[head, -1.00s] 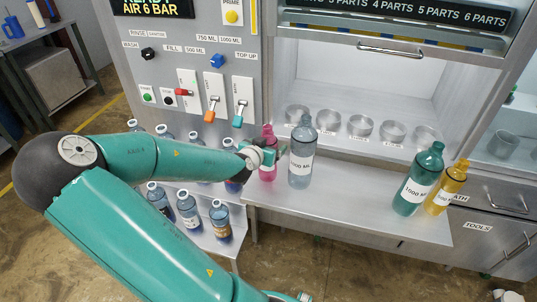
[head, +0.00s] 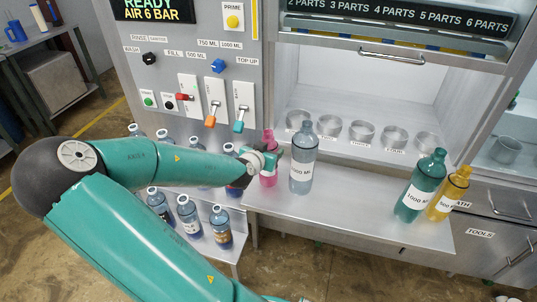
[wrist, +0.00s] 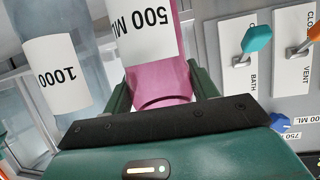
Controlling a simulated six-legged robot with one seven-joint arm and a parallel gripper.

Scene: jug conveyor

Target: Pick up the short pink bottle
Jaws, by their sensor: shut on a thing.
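The short pink bottle (head: 268,174) stands upright at the left part of the metal shelf in the head view. Its 500 ML label shows in the wrist view, where the bottle (wrist: 160,85) sits between the two fingers. My gripper (head: 272,160) is shut on the bottle, coming from its left side. In the wrist view the gripper (wrist: 160,88) has a finger against each side of the pink body. Part of the bottle is hidden behind my gripper in the head view. I cannot tell whether its base touches the shelf.
A tall grey-blue 1000 ML bottle (head: 302,160) stands close to the right of the pink one. A teal bottle (head: 420,185) and a yellow bottle (head: 449,193) stand farther right. The shelf (head: 350,205) between is clear. Several small blue bottles stand on a lower left shelf.

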